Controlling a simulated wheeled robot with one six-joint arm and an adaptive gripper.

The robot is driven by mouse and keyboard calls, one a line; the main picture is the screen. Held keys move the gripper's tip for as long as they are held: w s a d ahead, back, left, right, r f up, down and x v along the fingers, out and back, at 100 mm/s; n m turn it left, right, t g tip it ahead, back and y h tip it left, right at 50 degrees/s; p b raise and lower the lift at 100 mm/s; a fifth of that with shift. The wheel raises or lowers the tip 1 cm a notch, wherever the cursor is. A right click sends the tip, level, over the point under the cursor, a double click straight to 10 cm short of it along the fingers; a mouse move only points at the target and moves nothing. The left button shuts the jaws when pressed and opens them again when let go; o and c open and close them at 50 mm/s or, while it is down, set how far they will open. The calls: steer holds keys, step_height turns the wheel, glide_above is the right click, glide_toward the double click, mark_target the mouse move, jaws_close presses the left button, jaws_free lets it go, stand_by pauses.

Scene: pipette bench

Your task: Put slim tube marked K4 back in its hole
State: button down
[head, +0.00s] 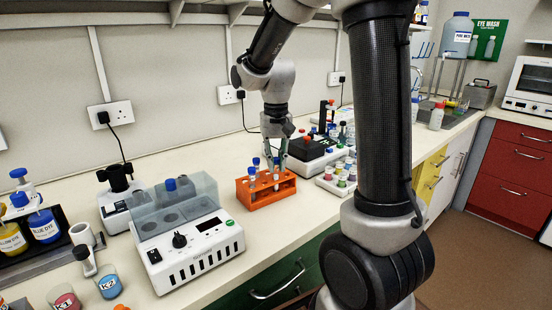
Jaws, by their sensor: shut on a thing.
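An orange tube rack (262,203) stands on the bench in the middle of the view. Several slim tubes with blue caps stand in or just above it, one at its left end (252,173). My gripper (277,162) points down over the right half of the rack and is shut on a slim tube. The fingers partly hide that tube, and I cannot tell whether its lower end is inside a hole or above it. The mark K4 is too small to read on any tube.
A grey-white machine with a clear lid (190,250) stands close left of the rack. A tray of coloured vials (325,186) and a black-topped device (308,147) are to the right. Beakers K1 (64,299) and K2 (109,284) stand front left. Bare bench lies before the rack.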

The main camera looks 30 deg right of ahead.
steer(key=shift+f, duration=0.2)
steer(key=c, duration=1.3)
jaws_free()
step_height(320, 180, up, 12)
